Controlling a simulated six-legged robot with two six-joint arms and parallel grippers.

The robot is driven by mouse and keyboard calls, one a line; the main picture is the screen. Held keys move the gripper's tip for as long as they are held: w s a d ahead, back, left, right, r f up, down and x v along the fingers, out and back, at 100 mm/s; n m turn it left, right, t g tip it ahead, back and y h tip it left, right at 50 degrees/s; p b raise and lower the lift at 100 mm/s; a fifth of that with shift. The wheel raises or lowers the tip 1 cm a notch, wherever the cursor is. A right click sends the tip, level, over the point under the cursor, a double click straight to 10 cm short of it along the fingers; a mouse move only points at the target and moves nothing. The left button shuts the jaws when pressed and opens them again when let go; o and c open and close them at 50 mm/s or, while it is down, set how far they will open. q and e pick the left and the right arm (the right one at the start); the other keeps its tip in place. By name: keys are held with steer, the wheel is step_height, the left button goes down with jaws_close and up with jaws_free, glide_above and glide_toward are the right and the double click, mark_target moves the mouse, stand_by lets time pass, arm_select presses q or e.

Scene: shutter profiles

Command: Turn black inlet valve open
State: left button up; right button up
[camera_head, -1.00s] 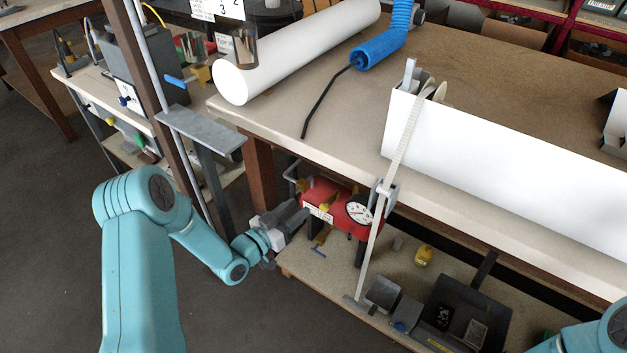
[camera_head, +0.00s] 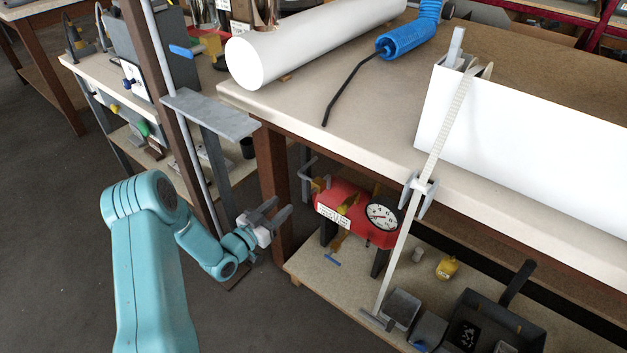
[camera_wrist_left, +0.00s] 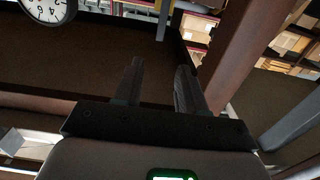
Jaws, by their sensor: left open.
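A red tank (camera_head: 350,213) with a white label and a round dial gauge (camera_head: 382,216) stands on the lower shelf under the bench. Yellow fittings (camera_head: 347,204) sit on it, and a small blue handle (camera_head: 332,260) hangs below. I cannot make out a black inlet valve. My left gripper (camera_head: 281,208) is open and empty, left of the tank and apart from it, near the brown bench leg (camera_head: 271,175). In the left wrist view, the open fingers (camera_wrist_left: 159,75) have nothing between them, and the gauge (camera_wrist_left: 46,8) shows at top left. My right gripper is out of view.
A pale slanted strip (camera_head: 404,240) stands in front of the tank's right end. A grey plate on a post (camera_head: 212,115) rises behind my left arm. A yellow bottle (camera_head: 447,268) and dark trays (camera_head: 505,310) fill the shelf's right. Floor at left is clear.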

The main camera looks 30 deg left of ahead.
mark_target(308, 182)
arm_select(q)
steer(key=w, duration=0.5)
steer(key=w+b, duration=0.1)
steer(key=w, duration=0.4)
steer(key=w+d+b, duration=0.1)
steer(key=w, duration=0.4)
steer(key=shift+d, duration=0.1)
steer(key=shift+c, duration=0.3)
jaws_close()
